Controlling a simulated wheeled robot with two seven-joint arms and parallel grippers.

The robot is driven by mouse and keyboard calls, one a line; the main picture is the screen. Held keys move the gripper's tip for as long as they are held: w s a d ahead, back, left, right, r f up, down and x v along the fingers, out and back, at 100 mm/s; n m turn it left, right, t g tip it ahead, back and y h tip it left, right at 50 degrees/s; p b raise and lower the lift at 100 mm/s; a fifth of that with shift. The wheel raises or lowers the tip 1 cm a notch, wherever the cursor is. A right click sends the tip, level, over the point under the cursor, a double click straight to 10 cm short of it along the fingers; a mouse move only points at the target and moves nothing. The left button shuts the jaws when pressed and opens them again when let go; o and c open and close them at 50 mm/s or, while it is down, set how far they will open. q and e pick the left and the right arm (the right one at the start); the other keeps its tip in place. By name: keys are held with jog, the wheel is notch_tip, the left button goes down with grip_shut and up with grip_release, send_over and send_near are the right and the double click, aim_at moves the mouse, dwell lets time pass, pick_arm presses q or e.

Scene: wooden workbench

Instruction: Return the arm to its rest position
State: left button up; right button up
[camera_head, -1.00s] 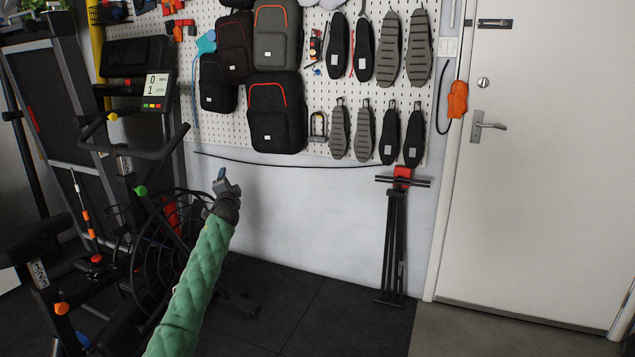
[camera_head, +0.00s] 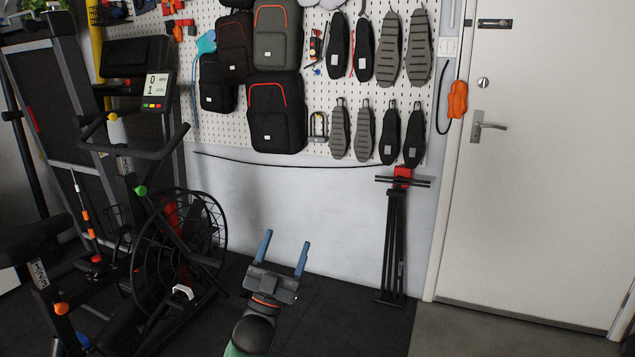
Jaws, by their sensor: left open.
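My left gripper (camera_head: 283,254) is at the lower middle of the head view, with its two blue fingers spread apart and nothing between them. Its grey body and a bit of the green arm sleeve show below it. It appears in front of the dark floor and the lower white wall, apart from other things. My right gripper and arm are not in the picture.
A black exercise bike (camera_head: 178,245) with a fan wheel stands at the left. A folded black stand (camera_head: 394,240) leans at the wall to the right. Backpacks (camera_head: 277,115) and shoe soles hang on a pegboard. A white door (camera_head: 555,160) is at the right.

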pick_arm(q)
jog(key=s+d+f+n+g+y, duration=0.25)
jog(key=s+f+n+y, duration=0.45)
jog(key=s+f, duration=1.75)
jog(key=s+a+r+g+y+p, duration=0.1)
jog(key=s+a+g+p, duration=0.3)
jog(key=s+g+p, duration=0.4)
jog(key=s+a+r+g+y+p, duration=0.2)
jog(key=s+a+g+p, duration=0.3)
jog(key=s+g+p, duration=0.3)
jog(key=g+y+p, duration=0.1)
jog(key=g+p, duration=0.2)
jog(key=p, duration=0.4)
jog(key=shift+s+a+r+g+y, duration=0.25)
jog(key=shift+s+r+g+y, duration=0.05)
jog(key=shift+g+y, duration=0.1)
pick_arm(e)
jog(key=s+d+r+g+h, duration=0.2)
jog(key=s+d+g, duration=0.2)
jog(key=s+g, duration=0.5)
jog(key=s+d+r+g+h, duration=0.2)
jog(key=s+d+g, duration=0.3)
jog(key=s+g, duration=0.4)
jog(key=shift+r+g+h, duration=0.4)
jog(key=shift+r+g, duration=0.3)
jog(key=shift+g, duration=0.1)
